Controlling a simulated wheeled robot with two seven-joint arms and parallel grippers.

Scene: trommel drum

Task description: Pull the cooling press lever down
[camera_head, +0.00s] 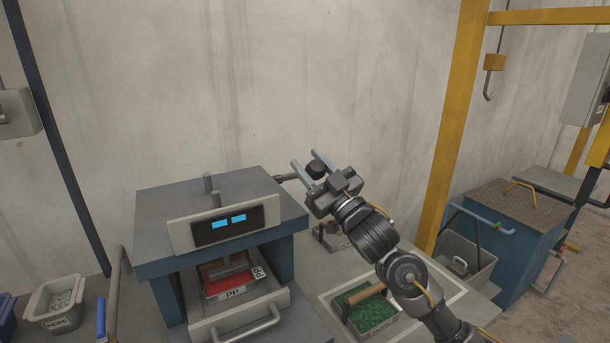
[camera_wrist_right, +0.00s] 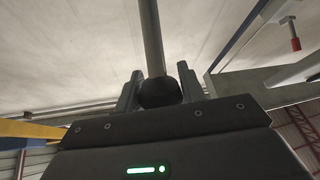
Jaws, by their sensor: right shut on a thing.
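The cooling press (camera_head: 222,232) is a blue and grey machine with a small lit display, left of centre in the head view. Its lever (camera_head: 287,178) is a grey rod that sticks out from the right side, roughly level, and ends in a black knob (camera_head: 316,168). My right gripper (camera_head: 305,158) is shut on the knob, with one finger on each side. The right wrist view shows the knob (camera_wrist_right: 160,93) between my fingers, with the rod (camera_wrist_right: 152,40) running up from it. My left gripper is not in view.
A red tray (camera_head: 226,288) marked PP sits inside the press, above a front handle (camera_head: 238,326). A bin of green granules (camera_head: 372,312) stands below my right arm. A yellow post (camera_head: 455,125) rises to the right. A bin marked HDPE (camera_head: 56,302) is at left.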

